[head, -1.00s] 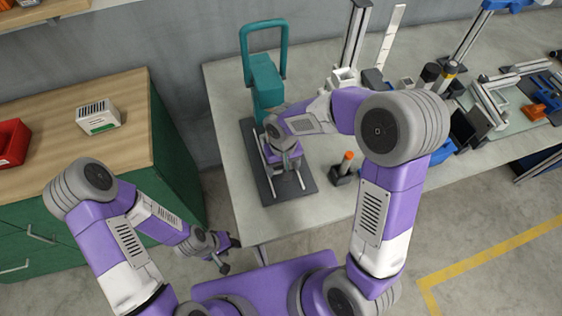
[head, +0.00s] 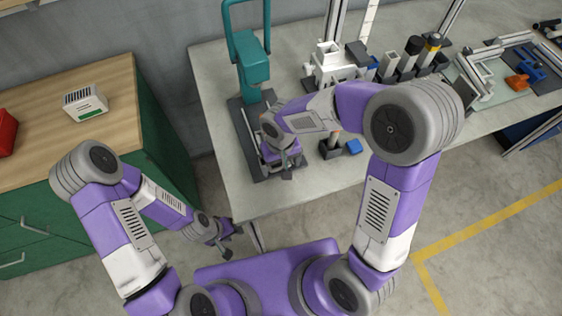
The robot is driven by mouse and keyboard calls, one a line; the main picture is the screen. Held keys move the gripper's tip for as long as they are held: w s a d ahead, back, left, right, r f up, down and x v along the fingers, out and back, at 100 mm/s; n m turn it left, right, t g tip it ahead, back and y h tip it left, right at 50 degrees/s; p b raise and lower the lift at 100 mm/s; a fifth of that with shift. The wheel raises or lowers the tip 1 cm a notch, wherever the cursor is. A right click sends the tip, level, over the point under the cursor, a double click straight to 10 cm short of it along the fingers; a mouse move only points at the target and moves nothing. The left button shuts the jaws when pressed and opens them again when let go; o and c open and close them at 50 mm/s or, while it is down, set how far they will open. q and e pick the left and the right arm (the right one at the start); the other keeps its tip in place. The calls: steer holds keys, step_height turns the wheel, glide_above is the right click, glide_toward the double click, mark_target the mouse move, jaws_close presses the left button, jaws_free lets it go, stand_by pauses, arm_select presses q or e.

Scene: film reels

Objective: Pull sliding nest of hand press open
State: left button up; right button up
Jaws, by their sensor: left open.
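The teal hand press (head: 251,66) stands on the table at the left, with its handle up and a dark base plate (head: 241,142) running toward the front edge. A pale rail shows along the left of the base. My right gripper (head: 285,168) points down over the front end of the base. The arm and gripper cover the sliding nest, so I cannot tell whether the fingers are shut on it. My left gripper (head: 223,243) is open and empty, low beside the table's front left corner, apart from the press.
A green cabinet (head: 165,150) with a wooden top stands at the left, with a gap between.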

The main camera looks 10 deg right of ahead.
steer(key=shift+o, duration=0.4)
step_height(320, 180, up, 8)
steer(key=shift+f+p, duration=0.2)
steer(key=shift+p, duration=0.8)
steer(key=shift+s+f, duration=0.1)
steer(key=shift+s, duration=0.05)
